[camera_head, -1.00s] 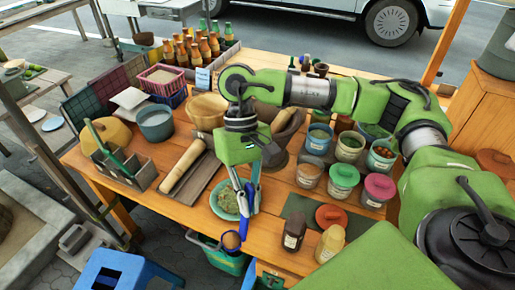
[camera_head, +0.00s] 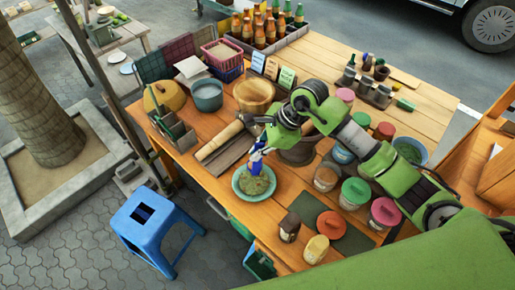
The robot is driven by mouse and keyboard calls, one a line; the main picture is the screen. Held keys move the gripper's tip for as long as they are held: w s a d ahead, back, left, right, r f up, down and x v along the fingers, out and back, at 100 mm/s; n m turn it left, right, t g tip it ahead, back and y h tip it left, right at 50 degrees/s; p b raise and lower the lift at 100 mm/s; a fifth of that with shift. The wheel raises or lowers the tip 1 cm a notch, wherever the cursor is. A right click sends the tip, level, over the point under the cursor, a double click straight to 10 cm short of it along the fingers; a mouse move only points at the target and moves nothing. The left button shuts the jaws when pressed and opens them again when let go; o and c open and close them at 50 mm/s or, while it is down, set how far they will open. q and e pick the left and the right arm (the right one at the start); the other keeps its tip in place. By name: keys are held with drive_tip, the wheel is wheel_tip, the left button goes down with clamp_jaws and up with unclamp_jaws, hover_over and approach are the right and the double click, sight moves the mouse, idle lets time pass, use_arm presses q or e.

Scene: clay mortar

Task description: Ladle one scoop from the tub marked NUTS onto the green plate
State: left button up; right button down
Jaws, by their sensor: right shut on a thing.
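I cannot read which is marked NUTS. My left gripper is out of view.
A stone mortar (camera_head: 298,153) stands behind my right gripper. Two small jars (camera_head: 290,226) (camera_head: 316,249) stand right of the plate, near the edge. A blue stool (camera_head: 150,220) stands on the paving.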

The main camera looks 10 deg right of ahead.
drive_tip(key=d+f+t+y+b, duration=0.1)
drive_tip(key=d+f+y+b, duration=0.3)
drive_tip(key=b, duration=0.8)
drive_tip(key=s+d+f+m+t+y+b, duration=0.1)
drive_tip(key=d+f+y+b, duration=0.4)
drive_tip(key=d+y+b, duration=0.3)
drive_tip(key=d+b, duration=0.1)
drive_tip(key=b, duration=0.3)
drive_tip(key=shift+s+d+t+y+b, duration=0.15)
drive_tip(key=shift+s+t+y+b, duration=0.15)
drive_tip(key=shift+y+b, duration=0.1)
